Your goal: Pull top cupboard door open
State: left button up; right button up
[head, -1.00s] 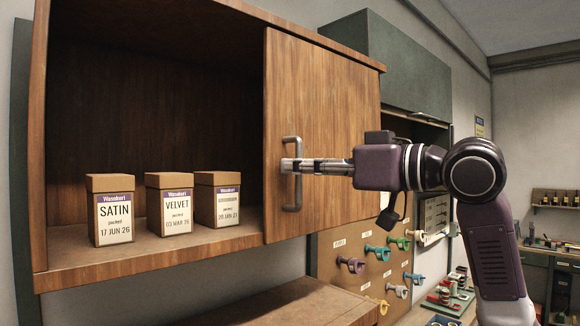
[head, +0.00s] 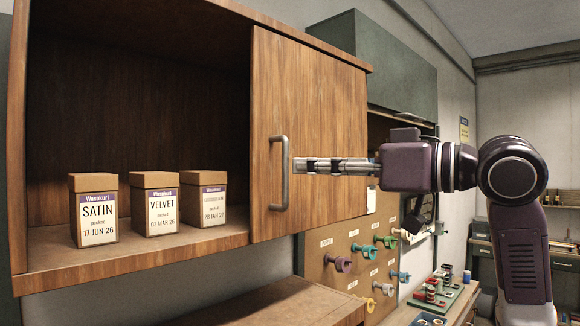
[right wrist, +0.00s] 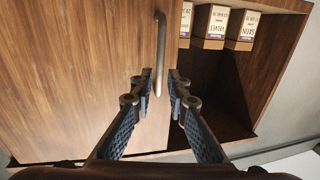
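The top cupboard's wooden door (head: 325,130) covers the right half of the cupboard, and the left half is uncovered. A grey vertical bar handle (head: 284,172) sits near the door's left edge; it also shows in the right wrist view (right wrist: 160,45). My right gripper (head: 297,165) comes in from the right, level with the middle of the handle. My left gripper is not in view.
Boxes labelled SATIN (head: 97,212), VELVET (head: 158,205) and a third (head: 206,199) stand on the cupboard floor. A pegboard (head: 340,280) with coloured tape holders hangs below right. A green cabinet (head: 385,60) is behind. A wooden shelf top (head: 290,305) lies below.

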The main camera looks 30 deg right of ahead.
jog(key=v, duration=0.6)
jog(key=shift+s+d, duration=0.1)
jog(key=shift+s, duration=0.05)
dwell(0.3)
